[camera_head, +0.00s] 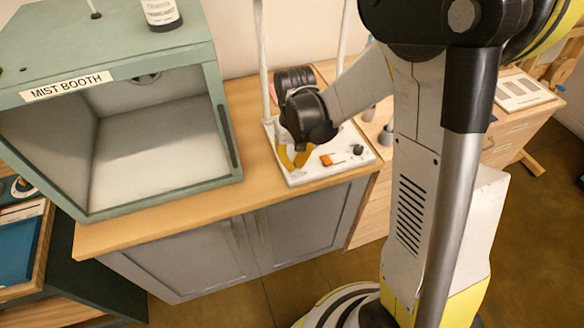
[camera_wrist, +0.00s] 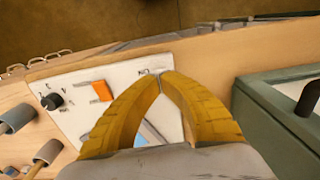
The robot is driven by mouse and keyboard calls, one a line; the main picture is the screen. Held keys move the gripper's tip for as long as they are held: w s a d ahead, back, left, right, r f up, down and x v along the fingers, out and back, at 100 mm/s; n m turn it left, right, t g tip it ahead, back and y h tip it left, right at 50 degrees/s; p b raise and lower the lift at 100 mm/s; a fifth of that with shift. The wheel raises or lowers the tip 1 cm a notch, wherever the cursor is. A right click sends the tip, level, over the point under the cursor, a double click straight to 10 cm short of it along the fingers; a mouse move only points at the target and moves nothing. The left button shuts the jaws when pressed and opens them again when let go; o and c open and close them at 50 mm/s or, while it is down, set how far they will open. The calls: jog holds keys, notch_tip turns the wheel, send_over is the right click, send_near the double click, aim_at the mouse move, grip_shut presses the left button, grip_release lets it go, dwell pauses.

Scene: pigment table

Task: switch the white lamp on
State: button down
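A white base plate (camera_head: 308,172) with white posts rising from it stands on the wooden counter; the lamp's head is not clearly visible. An orange switch (camera_head: 326,159) and a black knob (camera_head: 358,150) sit on the plate. In the wrist view the white plate (camera_wrist: 75,75) carries the orange switch (camera_wrist: 102,91) and the knob (camera_wrist: 54,101). My gripper (camera_head: 294,166) points down over the plate's left part, left of the orange switch. In the wrist view its yellow fingertips (camera_wrist: 161,76) meet, with nothing seen between them, beside a small dark marking. Whether they touch the plate is unclear.
The green mist booth (camera_head: 222,125) stands to the left on the counter (camera_head: 160,215). Grey cupboard doors (camera_head: 275,235) are below. In the wrist view, grey-capped cylinders (camera_wrist: 17,115) stand beside the plate on the left. Bare counter lies between booth and plate.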

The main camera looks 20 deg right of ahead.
aim_at(294, 173)
jog(key=shift+f+b, duration=1.2)
jog(key=shift+f, duration=0.25)
dwell(0.5)
jog(key=shift+r, duration=0.1)
jog(key=shift+r+p, duration=2.5)
jog(key=shift+r, duration=0.95)
jog(key=shift+s+r, duration=0.1)
jog(key=shift+r, duration=0.25)
jog(key=s+r+t+b, duration=0.5)
jog(key=s+r+t, duration=0.2)
jog(key=s+r, duration=0.3)
jog(key=shift+s, duration=1.25)
